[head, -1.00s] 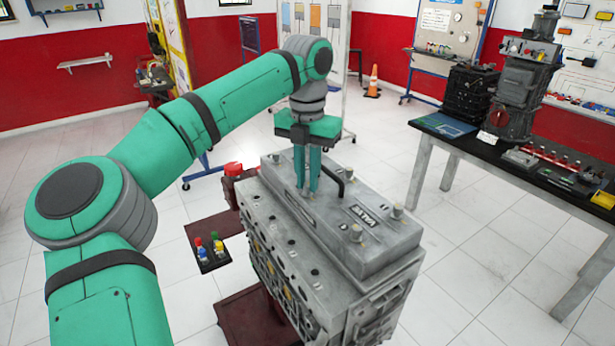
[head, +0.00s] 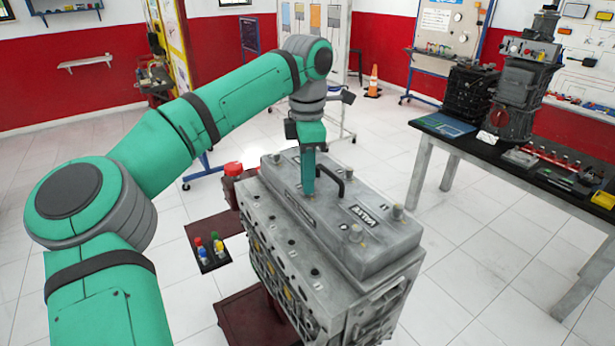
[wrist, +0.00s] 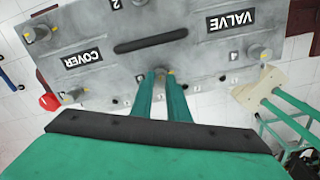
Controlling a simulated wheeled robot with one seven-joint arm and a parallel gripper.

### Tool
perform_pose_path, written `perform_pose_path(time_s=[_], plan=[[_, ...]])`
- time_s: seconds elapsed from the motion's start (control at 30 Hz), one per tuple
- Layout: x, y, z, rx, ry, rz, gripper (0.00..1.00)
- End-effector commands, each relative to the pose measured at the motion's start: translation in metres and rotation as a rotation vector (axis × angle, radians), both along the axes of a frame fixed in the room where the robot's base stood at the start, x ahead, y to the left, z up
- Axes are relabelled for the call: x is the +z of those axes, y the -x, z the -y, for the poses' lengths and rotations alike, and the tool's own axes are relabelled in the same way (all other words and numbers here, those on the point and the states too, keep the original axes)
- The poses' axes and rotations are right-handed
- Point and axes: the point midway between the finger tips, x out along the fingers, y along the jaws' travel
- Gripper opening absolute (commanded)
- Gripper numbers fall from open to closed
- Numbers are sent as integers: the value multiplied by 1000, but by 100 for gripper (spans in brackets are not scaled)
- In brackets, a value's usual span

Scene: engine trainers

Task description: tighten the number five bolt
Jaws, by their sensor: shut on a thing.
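The grey valve cover (head: 375,240) sits on the engine block, with a black handle and several bolts. My gripper (head: 308,190) points straight down onto the cover; in the head view its fingers overlap edge-on and hide the bolt. In the wrist view my gripper (wrist: 160,85) is shut on a bolt (wrist: 160,73) at the cover's near long edge, beside the handle (wrist: 150,40). The small number by this bolt is too unclear to read. Other bolts show at the cover's ends, one (wrist: 262,52) at right and one (wrist: 42,34) at left.
The engine block (head: 290,265) stands on a dark red stand. A tray (head: 213,258) with small coloured parts and a red-topped container (head: 233,170) are beside it. A dark-topped workbench (head: 480,145) with engine parts stands at right. The floor between is clear.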

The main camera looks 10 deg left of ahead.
Motion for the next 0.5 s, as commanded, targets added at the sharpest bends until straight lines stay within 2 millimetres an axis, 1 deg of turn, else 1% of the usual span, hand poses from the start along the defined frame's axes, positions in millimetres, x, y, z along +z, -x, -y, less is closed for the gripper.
perform_pose_path(time_s=[0.5], plan=[[1, 0, -2, -486, -1, 5, 0]])
